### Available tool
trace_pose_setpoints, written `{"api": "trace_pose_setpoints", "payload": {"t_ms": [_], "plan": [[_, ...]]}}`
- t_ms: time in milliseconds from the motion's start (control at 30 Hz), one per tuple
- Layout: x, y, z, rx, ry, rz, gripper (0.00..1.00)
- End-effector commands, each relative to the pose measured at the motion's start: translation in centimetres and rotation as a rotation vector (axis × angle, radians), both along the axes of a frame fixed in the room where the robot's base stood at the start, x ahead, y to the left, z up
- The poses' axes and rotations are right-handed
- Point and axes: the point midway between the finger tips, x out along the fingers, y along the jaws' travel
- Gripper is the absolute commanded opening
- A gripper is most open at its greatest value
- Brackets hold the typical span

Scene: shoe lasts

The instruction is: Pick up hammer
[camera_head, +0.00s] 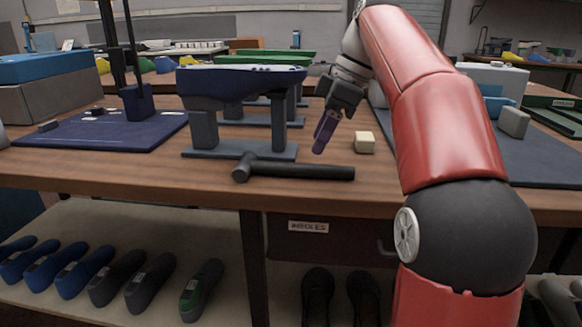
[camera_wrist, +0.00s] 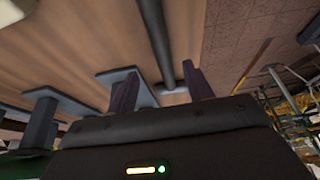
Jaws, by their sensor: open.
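The dark grey hammer (camera_head: 300,171) lies flat near the front edge of the wooden table. Its head is at the left and its handle points right. In the wrist view, the hammer (camera_wrist: 157,40) runs from the top edge down to its head, which lies between my two fingers in the picture. My gripper (camera_head: 325,135) is above the table, behind and above the hammer's handle, with its purple fingers pointing down. In the wrist view, my gripper (camera_wrist: 162,76) is open and empty, with the fingers apart on either side of the hammer's line. The fingers appear clear of the hammer.
A blue shoe-last stand (camera_head: 240,152) with a grey base is just behind the hammer. A small cream block (camera_head: 365,142) sits right of my gripper. A dark blue mat (camera_head: 100,130) lies at left. The table's front edge is close to the hammer.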

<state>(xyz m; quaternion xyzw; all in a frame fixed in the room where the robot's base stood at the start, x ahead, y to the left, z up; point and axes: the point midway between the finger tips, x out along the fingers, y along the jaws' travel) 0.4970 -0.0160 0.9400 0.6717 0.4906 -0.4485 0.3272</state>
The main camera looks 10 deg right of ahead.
Motion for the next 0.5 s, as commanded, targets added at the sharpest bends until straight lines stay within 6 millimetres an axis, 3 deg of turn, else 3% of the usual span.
{"api": "trace_pose_setpoints", "payload": {"t_ms": [300, 500], "plan": [[0.0, 1.6, -4.4, -0.001, 0.003, -0.002, 0.51], [0.2, 2.2, -5.7, -0.001, 0.0, -0.004, 0.51]]}}
